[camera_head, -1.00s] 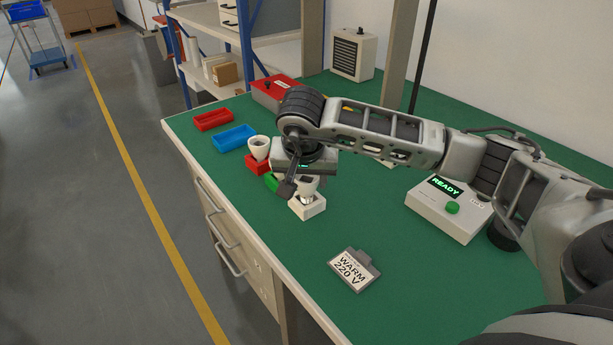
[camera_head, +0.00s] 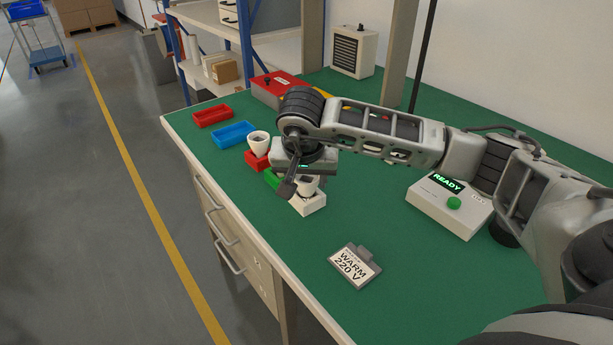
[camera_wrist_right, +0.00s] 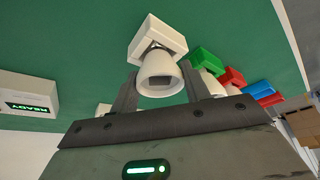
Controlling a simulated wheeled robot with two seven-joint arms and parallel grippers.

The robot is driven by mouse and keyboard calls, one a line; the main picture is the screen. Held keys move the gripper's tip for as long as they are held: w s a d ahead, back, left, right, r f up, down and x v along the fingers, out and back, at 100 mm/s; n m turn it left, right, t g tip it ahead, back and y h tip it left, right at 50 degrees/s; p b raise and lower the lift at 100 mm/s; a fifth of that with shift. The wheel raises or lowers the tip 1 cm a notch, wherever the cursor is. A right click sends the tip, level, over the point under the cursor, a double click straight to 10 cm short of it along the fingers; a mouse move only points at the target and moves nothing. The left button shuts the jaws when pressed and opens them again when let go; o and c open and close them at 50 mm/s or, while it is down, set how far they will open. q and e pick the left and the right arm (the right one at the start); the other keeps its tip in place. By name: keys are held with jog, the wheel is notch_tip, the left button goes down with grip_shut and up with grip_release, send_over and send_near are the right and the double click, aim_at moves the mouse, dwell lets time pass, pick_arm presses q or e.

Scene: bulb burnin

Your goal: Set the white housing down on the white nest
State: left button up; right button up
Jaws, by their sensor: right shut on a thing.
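The white housing (camera_head: 308,184), a cup shape, is upright between the fingers of my right gripper (camera_head: 298,186), which is shut on it. In the right wrist view the housing (camera_wrist_right: 160,76) sits between the two dark fingers (camera_wrist_right: 160,90). The white nest (camera_head: 310,205), a small block on the green bench, is directly under the housing. It also shows in the right wrist view (camera_wrist_right: 146,36), with a dark part between it and the housing. I cannot tell whether the housing rests on it. My left gripper is out of view.
Blue (camera_head: 234,135) and red (camera_head: 213,116) trays lie farther left.

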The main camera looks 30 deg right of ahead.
jog(key=o, duration=1.1)
jog(key=shift+a+r, duration=0.1)
jog(key=shift+r, duration=0.3)
pick_arm(q)
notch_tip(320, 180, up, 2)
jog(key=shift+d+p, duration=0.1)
jog(key=shift+p, duration=0.55)
pick_arm(e)
jog(key=v, duration=1.5)
jog(key=shift+r, duration=0.1)
